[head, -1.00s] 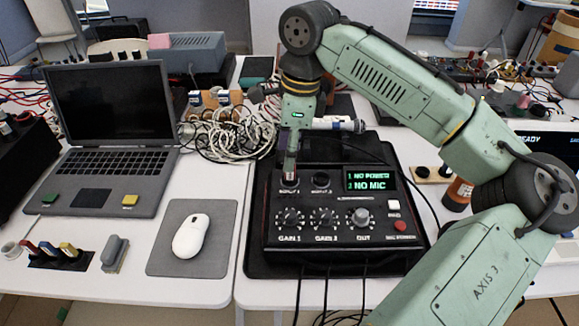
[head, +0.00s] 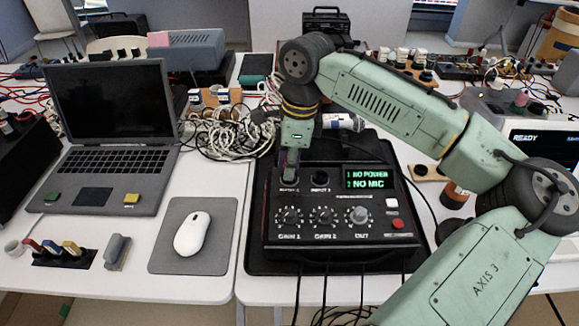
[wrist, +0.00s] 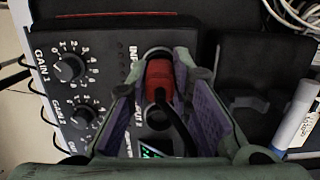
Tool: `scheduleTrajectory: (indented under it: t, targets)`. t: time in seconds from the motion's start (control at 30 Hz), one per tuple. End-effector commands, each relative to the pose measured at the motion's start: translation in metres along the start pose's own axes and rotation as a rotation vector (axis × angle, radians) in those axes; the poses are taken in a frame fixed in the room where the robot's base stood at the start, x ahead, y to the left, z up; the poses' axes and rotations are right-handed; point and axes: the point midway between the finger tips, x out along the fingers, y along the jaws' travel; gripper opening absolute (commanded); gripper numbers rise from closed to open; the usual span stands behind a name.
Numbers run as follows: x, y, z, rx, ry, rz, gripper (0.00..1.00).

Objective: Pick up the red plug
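The red plug (wrist: 160,82) sits in a socket on top of the black audio box (head: 335,247), with a black cable running from it. In the wrist view my gripper (wrist: 162,66) has its two purple-padded fingers on either side of the plug. The fingers look open, with very little room beside the plug; contact is not clear. In the head view my gripper (head: 290,168) points down at the box's back left, and its fingers hide the plug. The box's display (head: 370,179) reads NO POWER and NO MIC.
Tangled white cables (head: 225,135) lie behind the box at left. A laptop (head: 110,130) and a white mouse (head: 191,234) are to the left. A white cylinder (head: 343,122) lies behind the box. An orange-brown bottle (head: 455,193) stands right, near my arm.

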Motion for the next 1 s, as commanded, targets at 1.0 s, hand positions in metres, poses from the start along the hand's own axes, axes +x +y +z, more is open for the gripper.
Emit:
scheduleTrajectory:
  t: [1.0]
  targets:
    - [-0.035,0.030,-0.004,-0.001,0.000,-0.002,0.00]
